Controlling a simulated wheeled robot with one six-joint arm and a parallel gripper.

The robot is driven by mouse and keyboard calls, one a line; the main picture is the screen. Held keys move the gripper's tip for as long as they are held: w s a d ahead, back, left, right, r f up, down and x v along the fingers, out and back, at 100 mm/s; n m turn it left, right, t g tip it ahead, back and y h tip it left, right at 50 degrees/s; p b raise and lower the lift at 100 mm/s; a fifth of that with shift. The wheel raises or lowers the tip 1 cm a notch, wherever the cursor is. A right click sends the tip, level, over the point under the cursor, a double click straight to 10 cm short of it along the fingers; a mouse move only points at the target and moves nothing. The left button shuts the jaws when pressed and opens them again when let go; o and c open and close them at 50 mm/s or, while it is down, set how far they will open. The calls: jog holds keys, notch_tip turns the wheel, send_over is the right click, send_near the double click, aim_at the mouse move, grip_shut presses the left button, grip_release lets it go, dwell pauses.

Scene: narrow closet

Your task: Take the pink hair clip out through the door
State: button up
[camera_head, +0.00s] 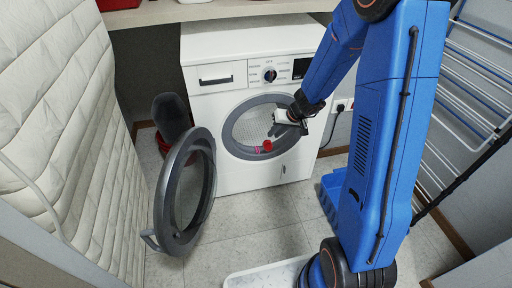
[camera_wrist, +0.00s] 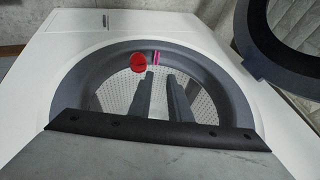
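The washing machine (camera_head: 230,111) stands with its round door (camera_head: 161,209) swung open to the left. The pink hair clip (camera_head: 258,149) lies at the lower rim of the drum opening, beside a red round thing (camera_head: 267,146). In the wrist view the pink clip (camera_wrist: 157,57) is a small pink upright shape right of the red thing (camera_wrist: 138,63). My gripper (camera_head: 285,126) is at the opening, up and right of the clip. In the wrist view its two dark fingers (camera_wrist: 159,76) are apart with nothing between them, pointing toward the clip without visibly touching it.
A white padded mattress (camera_head: 70,120) stands along the left wall. A dark object (camera_head: 171,118) stands behind the door. The tiled floor before the washer is partly clear; a white tray (camera_head: 262,277) lies nearer.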

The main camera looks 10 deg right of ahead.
jog(key=f, duration=0.1)
send_near(258, 149)
notch_tip(258, 149, down, 2)
jog(key=shift+w+a+r+x, duration=0.1)
jog(key=shift+w+x, duration=0.05)
jog(key=shift+x, duration=0.9)
jog(key=shift+w+a+r+x, duration=0.1)
jog(key=shift+w+x, duration=0.05)
jog(key=shift+x, duration=0.9)
jog(key=shift+w+a+r+x, duration=0.1)
jog(key=shift+w+x, duration=0.05)
jog(key=shift+x, duration=0.85)
grip_shut()
